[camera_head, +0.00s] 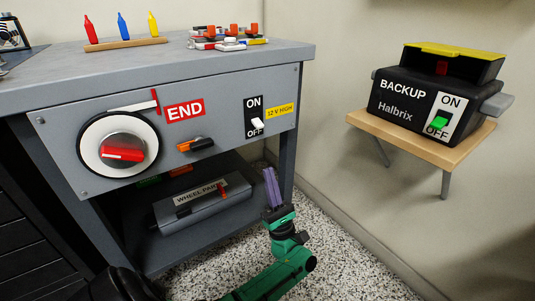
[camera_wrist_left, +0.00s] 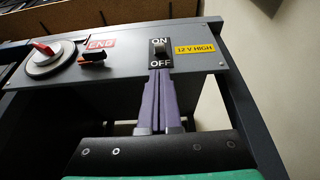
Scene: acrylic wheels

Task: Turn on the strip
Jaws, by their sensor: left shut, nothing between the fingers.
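The bench's front panel (camera_head: 215,100) carries a black ON/OFF plate with a white rocker switch (camera_head: 257,124), which sits low, next to OFF, beside a yellow "12 V HIGH" label (camera_head: 281,112). In the left wrist view the switch (camera_wrist_left: 161,50) appears just beyond my fingertips. My left gripper (camera_head: 268,171), with purple fingers on a green arm, points up below the plate. Its fingers are shut together and empty. The left wrist view shows the gripper (camera_wrist_left: 160,73) under the OFF label; whether it touches the plate cannot be told. My right gripper is not in view.
A red-handled dial (camera_head: 122,154), a red END label (camera_head: 185,112) and an orange-black switch (camera_head: 196,145) are on the panel. A grey "WHEEL PARTS" box (camera_head: 205,203) lies below. A black BACKUP box (camera_head: 415,105) with a green switch (camera_head: 438,122) stands on a wooden shelf (camera_head: 390,133) at right.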

